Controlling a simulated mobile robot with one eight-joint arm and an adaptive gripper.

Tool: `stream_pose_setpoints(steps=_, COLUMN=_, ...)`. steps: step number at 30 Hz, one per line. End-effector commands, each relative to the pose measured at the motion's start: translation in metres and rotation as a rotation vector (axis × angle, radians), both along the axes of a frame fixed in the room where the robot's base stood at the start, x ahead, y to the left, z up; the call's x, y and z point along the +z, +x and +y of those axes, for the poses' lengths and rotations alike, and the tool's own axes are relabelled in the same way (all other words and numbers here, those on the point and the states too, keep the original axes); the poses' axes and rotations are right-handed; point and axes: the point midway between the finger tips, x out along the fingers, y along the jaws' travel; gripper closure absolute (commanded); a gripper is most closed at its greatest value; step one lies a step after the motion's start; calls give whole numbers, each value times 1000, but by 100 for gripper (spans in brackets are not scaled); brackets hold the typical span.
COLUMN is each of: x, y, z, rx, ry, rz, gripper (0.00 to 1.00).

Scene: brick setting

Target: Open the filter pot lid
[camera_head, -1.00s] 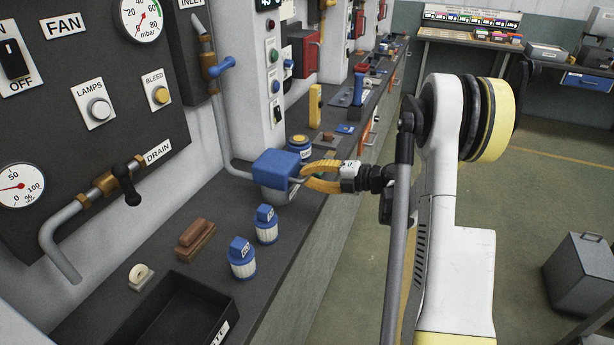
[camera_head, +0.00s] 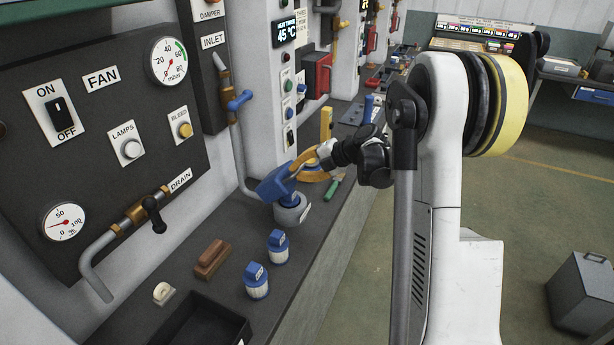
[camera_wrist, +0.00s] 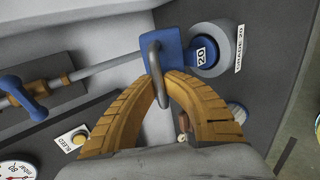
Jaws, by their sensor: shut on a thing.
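The filter pot (camera_head: 294,212) is a grey cylinder on the dark bench, below the inlet pipe. Its blue lid (camera_head: 272,187) is tilted up on the left side of the pot. My gripper (camera_head: 299,163) is shut on the lid's handle, above the pot. In the wrist view, the yellow fingers (camera_wrist: 163,88) close around the grey bar handle (camera_wrist: 155,58) in front of the blue lid (camera_wrist: 172,42). The pot (camera_wrist: 222,40) appears open there, with a blue piece marked 20 (camera_wrist: 205,54) inside and a GRADE 20 label on its side.
Two blue-topped filter cartridges (camera_head: 279,249) (camera_head: 256,283) stand on the bench near the pot. A brown block (camera_head: 211,259) and a black tray (camera_head: 187,329) lie nearer. A green-handled tool (camera_head: 333,188) and an upright yellow item (camera_head: 326,124) are beyond the pot.

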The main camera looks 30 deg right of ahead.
Motion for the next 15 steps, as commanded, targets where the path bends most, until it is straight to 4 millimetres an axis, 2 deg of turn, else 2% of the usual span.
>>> stream_pose_setpoints(steps=6, x=19, y=24, z=19, rx=0, ry=2, rz=-2, gripper=100)
stream_pose_setpoints(steps=15, x=33, y=58, z=45, rx=-1, ry=3, rz=-3, gripper=100)
